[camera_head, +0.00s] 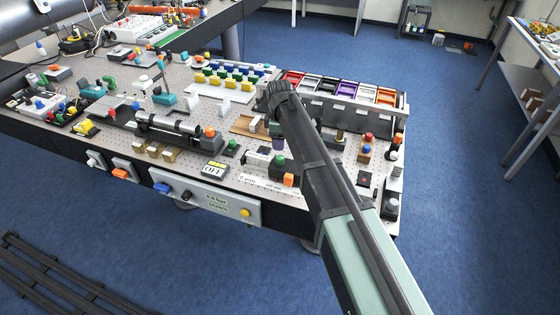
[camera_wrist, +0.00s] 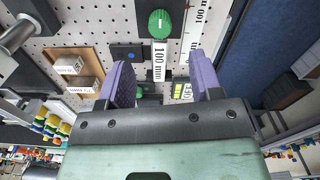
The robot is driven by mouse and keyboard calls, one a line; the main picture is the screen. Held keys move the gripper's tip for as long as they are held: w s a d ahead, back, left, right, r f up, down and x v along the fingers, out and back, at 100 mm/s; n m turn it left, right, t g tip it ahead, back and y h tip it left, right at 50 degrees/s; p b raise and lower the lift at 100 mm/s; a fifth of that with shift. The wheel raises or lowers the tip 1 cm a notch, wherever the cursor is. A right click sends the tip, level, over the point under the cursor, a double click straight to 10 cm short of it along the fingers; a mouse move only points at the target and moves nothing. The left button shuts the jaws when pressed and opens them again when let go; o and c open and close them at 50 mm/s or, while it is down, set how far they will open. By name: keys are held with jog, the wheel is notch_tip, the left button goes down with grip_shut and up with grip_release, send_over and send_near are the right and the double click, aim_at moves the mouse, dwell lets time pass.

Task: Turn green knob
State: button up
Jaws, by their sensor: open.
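In the wrist view a round green knob (camera_wrist: 160,23) with a white line across its face sits on a dark block, at the upper middle. My gripper (camera_wrist: 162,76) shows below it with two purple fingers spread apart and nothing held between them. The knob lies beyond the fingertips in the picture, and I see no contact. In the head view my gripper (camera_head: 278,143) hangs over the right part of the pegboard table, partly hidden by my arm. Small green parts show near it there, but I cannot tell which is the knob.
A 100 mm ruler strip (camera_wrist: 187,35) lies beside the knob. A wooden tray (camera_wrist: 74,68) with small blocks is at left in the wrist view. Colored bins (camera_head: 345,89) stand at the back right of the table. Several fixtures crowd the pegboard.

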aim_at(280, 157)
notch_tip(280, 157, down, 9)
jog(key=b, duration=0.8)
jog(key=shift+f, duration=0.15)
jog(key=c, duration=0.9)
